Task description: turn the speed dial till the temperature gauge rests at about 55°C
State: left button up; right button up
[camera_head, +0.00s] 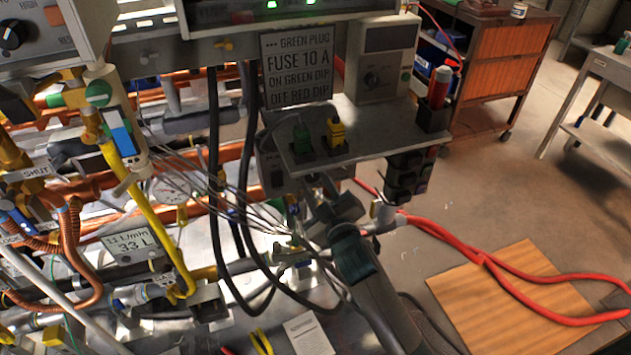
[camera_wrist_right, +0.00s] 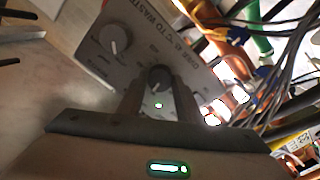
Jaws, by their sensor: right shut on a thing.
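My right gripper (camera_head: 322,196) comes up from the bottom of the head view, with its tips under the shelf and partly hidden. In the right wrist view its two fingers are shut on a dark round dial (camera_wrist_right: 158,78) on a grey panel; I take this as the speed dial, though its markings are too blurred to read. A second dial (camera_wrist_right: 113,40) with a pale pointer sits to its upper left, apart from the fingers. A round white gauge (camera_head: 170,189) shows behind thin cables in the head view; its reading is too small to tell. My left gripper is not in view.
The shelf (camera_head: 365,140) with green and yellow plugs overhangs the gripper. Black hoses (camera_head: 222,200) and grey cables hang to its left. Copper pipes fill the left. Red hoses (camera_head: 470,255) cross the floor and a wooden board (camera_head: 490,300) at right.

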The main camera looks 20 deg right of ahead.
jog(key=o, duration=1)
jog(key=shift+o, duration=0.2)
jog(key=shift+s, duration=0.1)
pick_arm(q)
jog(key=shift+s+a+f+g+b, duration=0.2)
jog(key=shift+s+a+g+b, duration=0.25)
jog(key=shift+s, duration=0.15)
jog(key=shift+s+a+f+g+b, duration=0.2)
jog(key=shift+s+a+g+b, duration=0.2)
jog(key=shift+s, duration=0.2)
pick_arm(e)
jog(key=s, duration=1.7)
jog(key=shift+s+d, duration=0.15)
jog(key=shift+d, duration=0.15)
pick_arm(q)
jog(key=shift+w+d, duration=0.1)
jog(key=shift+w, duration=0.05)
